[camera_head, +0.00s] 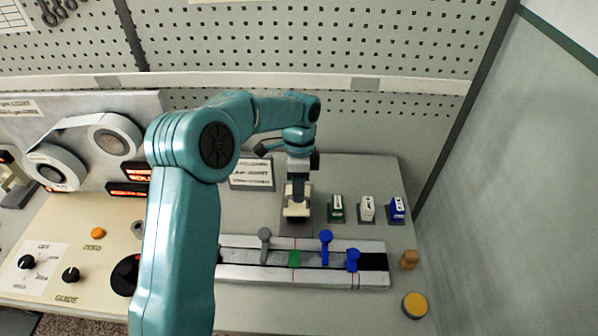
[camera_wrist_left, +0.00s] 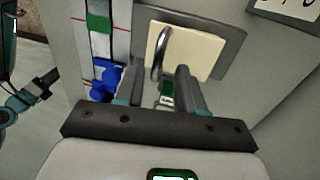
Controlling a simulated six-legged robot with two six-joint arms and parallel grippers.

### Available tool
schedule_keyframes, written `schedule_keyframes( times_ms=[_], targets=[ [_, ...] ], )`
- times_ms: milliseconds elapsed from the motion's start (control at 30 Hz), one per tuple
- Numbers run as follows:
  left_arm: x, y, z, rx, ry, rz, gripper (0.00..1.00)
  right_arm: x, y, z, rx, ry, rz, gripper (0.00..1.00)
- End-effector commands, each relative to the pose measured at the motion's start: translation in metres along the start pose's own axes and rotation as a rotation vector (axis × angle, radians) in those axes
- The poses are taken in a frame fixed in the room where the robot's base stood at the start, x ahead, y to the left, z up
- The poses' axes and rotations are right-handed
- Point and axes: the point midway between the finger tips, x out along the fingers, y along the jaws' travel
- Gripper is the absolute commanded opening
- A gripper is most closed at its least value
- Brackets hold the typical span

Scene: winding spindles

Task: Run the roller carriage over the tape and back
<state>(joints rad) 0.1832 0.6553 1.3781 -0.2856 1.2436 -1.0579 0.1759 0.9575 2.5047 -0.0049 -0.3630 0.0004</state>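The tape track (camera_head: 240,275) runs left to right across the bench, with a grey strip and a green piece (camera_head: 294,259) in its middle. Behind it, a cream block with a metal loop handle (camera_wrist_left: 160,54), seemingly the roller carriage (camera_head: 296,212), sits on a grey plate (camera_wrist_left: 231,45). My left gripper (camera_head: 298,186) is above this block. In the left wrist view its two fingers (camera_wrist_left: 156,78) are apart, with the loop showing between and beyond them; contact cannot be told. A teal arm of mine is at that view's left edge; its gripper state is unclear.
Blue clamps (camera_head: 326,246) and a grey lever (camera_head: 265,240) stand up from the track. Green (camera_head: 336,209), white (camera_head: 367,209) and blue (camera_head: 397,209) boxes stand right of the carriage. A yellow button (camera_head: 415,304) is front right. A control panel fills the left.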

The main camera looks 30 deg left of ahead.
Motion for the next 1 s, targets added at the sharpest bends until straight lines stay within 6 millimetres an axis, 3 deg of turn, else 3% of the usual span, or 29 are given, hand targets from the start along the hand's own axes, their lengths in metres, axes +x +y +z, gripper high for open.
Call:
schedule_keyframes(
  times_ms=[167,400,600,800,1000],
  targets=[
    [-0.03,-0.002,0.0,0.0,0.003,-0.006,0.38,0.004,0.002,0.0,0.0,0.0,0.0,0.58],
    [-0.097,-0.002,-0.001,-0.001,0.004,-0.006,0.38,0.003,0.001,0.0,0.0,0.0,0.0,0.58],
    [-0.14,-0.001,0.0,0.0,0.003,-0.005,0.38,-0.004,-0.002,0.0,0.0,0.0,0.0,0.58],
    [-0.158,-0.002,0.0,0.0,0.002,-0.003,0.38,-0.01,-0.004,0.0,0.0,0.0,0.0,0.58],
    [-0.16,-0.001,0.0,0.0,0.002,-0.003,0.38,-0.01,-0.003,0.0,0.0,0.0,0.0,0.58]
  ],
)
